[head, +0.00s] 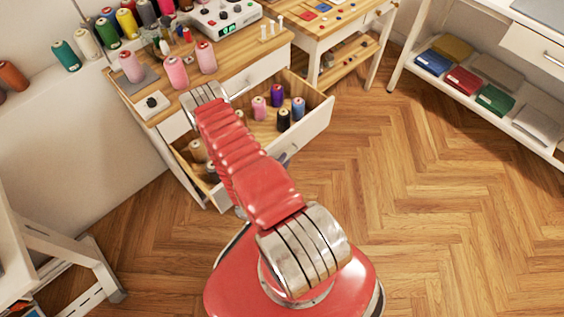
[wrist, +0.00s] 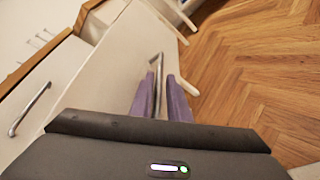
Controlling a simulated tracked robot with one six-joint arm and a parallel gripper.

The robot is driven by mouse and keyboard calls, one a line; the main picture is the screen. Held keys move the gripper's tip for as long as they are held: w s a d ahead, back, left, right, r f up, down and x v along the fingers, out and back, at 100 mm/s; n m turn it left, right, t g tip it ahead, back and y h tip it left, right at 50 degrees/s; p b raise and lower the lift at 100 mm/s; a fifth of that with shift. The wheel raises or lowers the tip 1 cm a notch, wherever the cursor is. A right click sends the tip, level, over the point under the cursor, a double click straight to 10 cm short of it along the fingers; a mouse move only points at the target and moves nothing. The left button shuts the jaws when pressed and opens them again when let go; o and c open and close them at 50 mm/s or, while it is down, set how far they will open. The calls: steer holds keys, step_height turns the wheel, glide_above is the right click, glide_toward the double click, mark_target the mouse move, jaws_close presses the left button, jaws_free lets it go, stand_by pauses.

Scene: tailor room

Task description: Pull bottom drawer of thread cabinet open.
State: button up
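The thread cabinet (head: 137,101) has a wooden top and white sides and stands at the upper left of the head view. Its lower drawer (head: 314,124) is pulled well out, with several thread spools standing inside. The drawer above it (head: 262,70) is closed; its bar handle shows at the left of the wrist view. In the wrist view, my gripper (wrist: 161,80) has purple fingers close together on either side of the open drawer's metal handle (wrist: 159,62). It appears shut on this handle. In the head view my red arm hides most of the gripper and part of the drawer.
Spools and a grey device (head: 222,17) sit on the cabinet top. A wooden table (head: 307,47) stands behind the open drawer. A white shelf unit (head: 505,112) with folded cloths is at the right. The wooden floor (head: 430,220) between is clear. A white frame (head: 75,262) stands lower left.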

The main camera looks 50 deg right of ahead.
steer(key=shift+w+a+r, duration=0.1)
steer(key=shift+a, duration=0.1)
steer(key=shift+a+r, duration=0.1)
steer(key=shift+a, duration=0.4)
steer(key=v, duration=1.2)
steer(key=shift+s+a, duration=0.2)
stand_by(0.8)
